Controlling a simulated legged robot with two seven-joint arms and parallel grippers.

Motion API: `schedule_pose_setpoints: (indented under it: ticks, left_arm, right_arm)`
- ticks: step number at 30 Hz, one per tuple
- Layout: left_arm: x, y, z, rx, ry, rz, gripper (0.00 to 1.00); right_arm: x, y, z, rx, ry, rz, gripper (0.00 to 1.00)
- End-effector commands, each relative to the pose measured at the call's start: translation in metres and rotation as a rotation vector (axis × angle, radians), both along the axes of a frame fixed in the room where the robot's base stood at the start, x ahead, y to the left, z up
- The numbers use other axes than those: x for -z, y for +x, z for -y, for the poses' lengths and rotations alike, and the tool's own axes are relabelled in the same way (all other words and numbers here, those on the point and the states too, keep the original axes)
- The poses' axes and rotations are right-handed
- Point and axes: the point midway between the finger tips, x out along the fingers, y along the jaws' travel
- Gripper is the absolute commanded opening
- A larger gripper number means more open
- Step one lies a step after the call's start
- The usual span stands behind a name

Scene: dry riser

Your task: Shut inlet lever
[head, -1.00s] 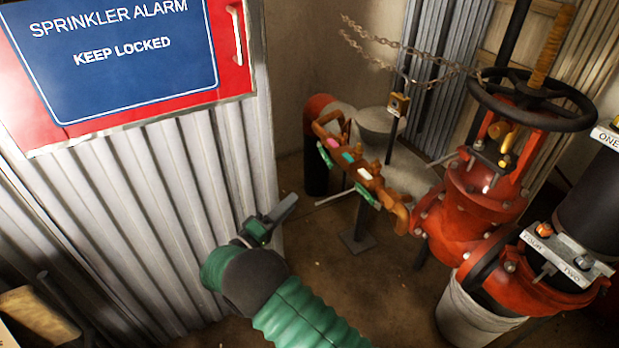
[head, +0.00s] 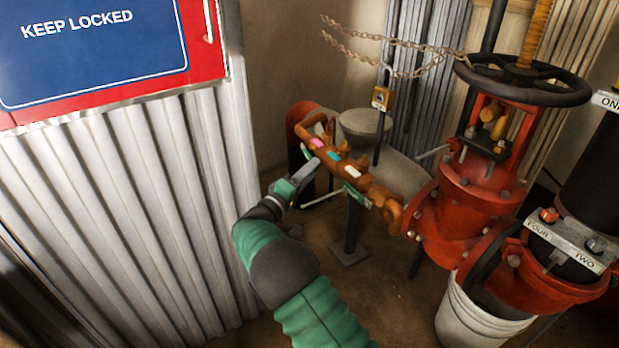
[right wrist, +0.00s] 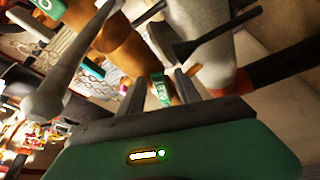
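An orange-brown pipe assembly (head: 372,183) runs between the red piping and the red valve body in the head view. It carries pink, teal and white tags and two green-handled levers. One green lever (head: 355,194) is on its near side at the right end; the other (head: 306,152) is at the left end. I cannot read which is the inlet lever. My right gripper (head: 306,172) is close to the left-end lever. In the right wrist view, its two fingers (right wrist: 160,91) stand apart, with a green handle (right wrist: 160,87) showing between them; contact is unclear. My left gripper is out of view.
A red valve body with a black handwheel (head: 522,80) stands to the right. A chain (head: 385,57) hangs to a brass padlock (head: 382,98). A corrugated metal panel (head: 130,200) borders my arm on the left. A white bucket (head: 475,315) stands below the valve.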

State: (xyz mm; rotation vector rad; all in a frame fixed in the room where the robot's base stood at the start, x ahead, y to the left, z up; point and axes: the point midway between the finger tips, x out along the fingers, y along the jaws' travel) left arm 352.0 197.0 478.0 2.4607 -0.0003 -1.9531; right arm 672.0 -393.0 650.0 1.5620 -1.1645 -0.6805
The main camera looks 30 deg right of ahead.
Motion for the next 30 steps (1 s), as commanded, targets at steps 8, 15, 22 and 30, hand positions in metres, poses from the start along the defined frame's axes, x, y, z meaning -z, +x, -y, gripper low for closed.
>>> schedule_pose_setpoints:
  ticks: [8, 15, 22, 30]
  left_arm:
    - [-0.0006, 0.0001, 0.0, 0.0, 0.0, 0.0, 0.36]
    - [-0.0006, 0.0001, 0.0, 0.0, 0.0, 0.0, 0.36]
    - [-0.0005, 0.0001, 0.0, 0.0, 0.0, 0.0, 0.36]
    - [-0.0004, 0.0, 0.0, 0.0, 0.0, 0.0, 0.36]
  right_arm:
    - [-0.0008, 0.0, 0.0002, 0.0, 0.0, 0.0, 0.31]
    - [-0.0005, 0.0, 0.0001, 0.0, 0.0, 0.0, 0.0]
    - [0.0, 0.0, -0.0001, 0.0, 0.0, -0.001, 0.0]
    - [0.0008, 0.0001, -0.0004, 0.0, 0.001, -0.003, 0.0]
